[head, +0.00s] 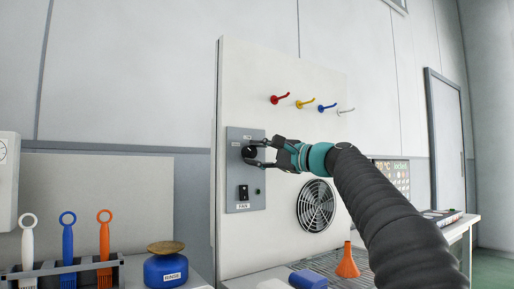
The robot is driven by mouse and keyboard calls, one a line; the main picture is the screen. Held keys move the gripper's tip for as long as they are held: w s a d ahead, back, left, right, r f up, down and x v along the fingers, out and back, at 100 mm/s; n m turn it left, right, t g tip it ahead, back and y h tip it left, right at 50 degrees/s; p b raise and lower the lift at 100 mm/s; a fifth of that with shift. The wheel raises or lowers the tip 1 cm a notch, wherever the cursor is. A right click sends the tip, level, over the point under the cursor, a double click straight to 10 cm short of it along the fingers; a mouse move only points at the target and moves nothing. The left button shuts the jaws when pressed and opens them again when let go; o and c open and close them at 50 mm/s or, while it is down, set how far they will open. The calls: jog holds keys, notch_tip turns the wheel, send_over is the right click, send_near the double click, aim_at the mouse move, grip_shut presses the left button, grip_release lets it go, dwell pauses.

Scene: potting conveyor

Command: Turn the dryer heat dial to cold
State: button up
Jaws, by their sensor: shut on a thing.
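The dryer heat dial (249,152) is a black round knob on a grey control plate (236,198), fixed to an upright white panel. My gripper (254,152) reaches in from the right, with its fingers shut on the dial. The fingers cover part of the dial, and its pointer and the small labels around it are too small to read. Below the dial on the same plate is a black switch (243,192) above a label reading FAN.
Red, yellow, blue and white hooks (305,103) stick out above my gripper. A round fan grille (316,206) is below right. A blue RINSE pot (165,270) and racked brushes (68,240) stand left.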

jog(key=shift+r+n+p, duration=0.1)
jog(key=shift+n+p, duration=0.25)
jog(key=shift+n, duration=0.35)
jog(key=shift+h, duration=0.3)
jog(key=o, duration=1.1)
jog(key=shift+o, duration=0.2)
jog(key=v, duration=1.2)
jog(key=shift+w, duration=0.15)
